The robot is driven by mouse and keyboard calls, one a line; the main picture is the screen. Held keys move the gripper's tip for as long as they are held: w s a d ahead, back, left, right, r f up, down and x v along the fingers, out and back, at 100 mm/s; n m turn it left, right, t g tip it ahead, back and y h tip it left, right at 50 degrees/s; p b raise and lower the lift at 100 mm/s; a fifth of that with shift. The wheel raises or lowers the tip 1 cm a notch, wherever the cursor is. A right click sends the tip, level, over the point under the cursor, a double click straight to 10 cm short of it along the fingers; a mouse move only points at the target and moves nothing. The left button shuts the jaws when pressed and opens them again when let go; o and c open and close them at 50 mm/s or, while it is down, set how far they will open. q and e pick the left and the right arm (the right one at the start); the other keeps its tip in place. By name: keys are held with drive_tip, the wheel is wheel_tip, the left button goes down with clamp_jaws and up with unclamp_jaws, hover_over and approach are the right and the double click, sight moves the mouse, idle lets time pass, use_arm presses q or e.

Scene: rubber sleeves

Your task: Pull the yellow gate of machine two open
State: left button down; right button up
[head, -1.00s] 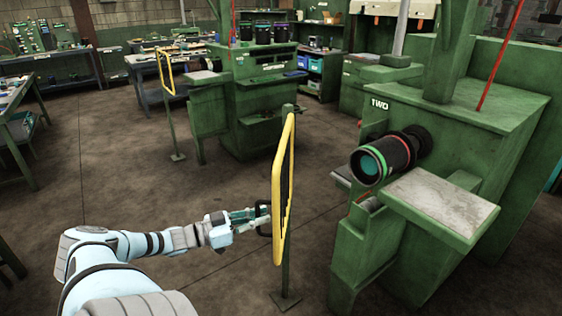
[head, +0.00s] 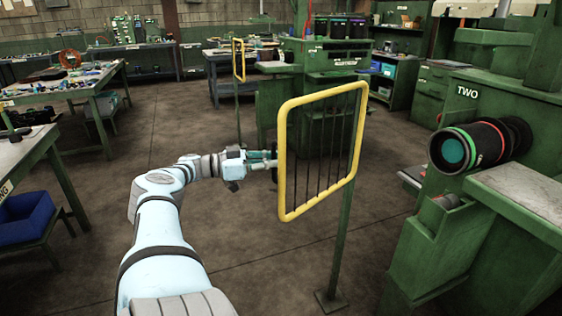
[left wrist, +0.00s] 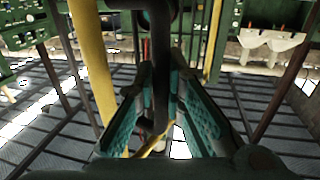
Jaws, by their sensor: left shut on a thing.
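The yellow gate (head: 283,165), a yellow tube frame with dark vertical bars, hangs on a green post (head: 343,240) at its right side. It stands turned broadly toward me, its left edge swung away from machine two (head: 490,100). My left gripper (head: 268,160) is at that left edge, shut on the gate's dark handle. In the left wrist view the dark handle (left wrist: 160,75) stands between the teal pads of my left gripper (left wrist: 163,95), with a yellow gate bar (left wrist: 92,65) to its left. My right gripper is in neither view.
Machine two holds a black roller with a teal end (head: 470,146) above a grey-topped shelf (head: 535,190). Another green machine and a second yellow gate (head: 238,60) stand behind. Benches (head: 75,85) line the left. The floor between them and my arm is clear.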

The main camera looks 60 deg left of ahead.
use_arm(q)
drive_tip(key=shift+a+f, duration=0.1)
drive_tip(key=shift+a, duration=0.1)
drive_tip(key=c, duration=1.7)
unclamp_jaws()
drive_tip(key=shift+s, duration=0.15)
drive_tip(key=shift+o, duration=0.2)
